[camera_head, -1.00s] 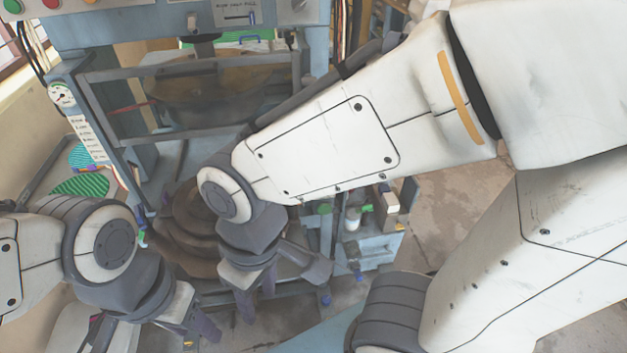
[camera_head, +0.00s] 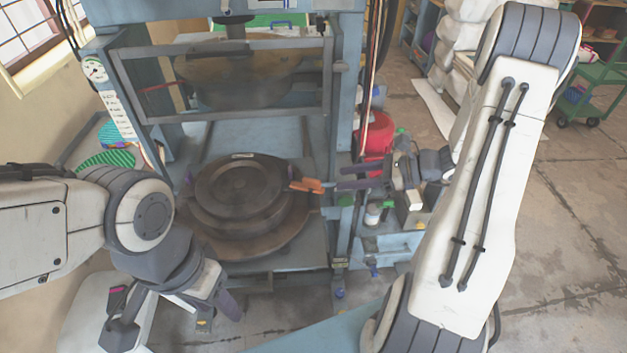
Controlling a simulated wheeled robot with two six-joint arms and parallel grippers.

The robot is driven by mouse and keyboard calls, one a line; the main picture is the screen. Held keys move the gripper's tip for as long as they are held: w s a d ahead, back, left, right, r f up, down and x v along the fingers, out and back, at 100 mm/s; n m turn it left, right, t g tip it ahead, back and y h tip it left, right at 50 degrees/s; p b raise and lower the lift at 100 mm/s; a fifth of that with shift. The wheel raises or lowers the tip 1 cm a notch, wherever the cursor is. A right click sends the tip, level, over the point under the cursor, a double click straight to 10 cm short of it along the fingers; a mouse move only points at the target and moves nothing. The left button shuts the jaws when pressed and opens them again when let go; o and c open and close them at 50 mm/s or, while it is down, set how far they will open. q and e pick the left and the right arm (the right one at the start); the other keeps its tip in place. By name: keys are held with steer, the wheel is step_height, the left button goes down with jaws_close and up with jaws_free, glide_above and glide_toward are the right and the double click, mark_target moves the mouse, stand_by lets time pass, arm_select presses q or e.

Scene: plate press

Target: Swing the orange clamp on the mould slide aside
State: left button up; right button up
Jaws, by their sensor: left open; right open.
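The orange clamp (camera_head: 306,186) sits at the right edge of the dark round mould (camera_head: 240,185), which rests on a brown disc-shaped base on the press's mould slide (camera_head: 262,277). My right gripper (camera_head: 342,178) is open just to the right of the clamp, its two fingers pointing left at it. A small gap shows between the fingertips and the clamp, and nothing is between the fingers. My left gripper (camera_head: 178,322) is open and empty at the lower left, in front of the press, its fingers pointing down.
The blue press frame (camera_head: 345,100) has a barred guard (camera_head: 230,118) above the mould. A blue side cabinet (camera_head: 391,243) with a white bottle (camera_head: 373,213) stands right of the press, below my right gripper. A red container (camera_head: 376,135) is behind it. Open floor lies to the right.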

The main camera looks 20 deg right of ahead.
mark_target(316, 180)
steer(key=shift+m, duration=0.3)
steer(key=x, duration=0.3)
steer(key=p+x, duration=0.1)
steer(key=x, duration=0.2)
steer(key=p+x, duration=0.1)
steer(key=x, duration=0.2)
steer(key=shift+w+f, duration=0.35)
steer(key=shift+w, duration=0.25)
jaws_close()
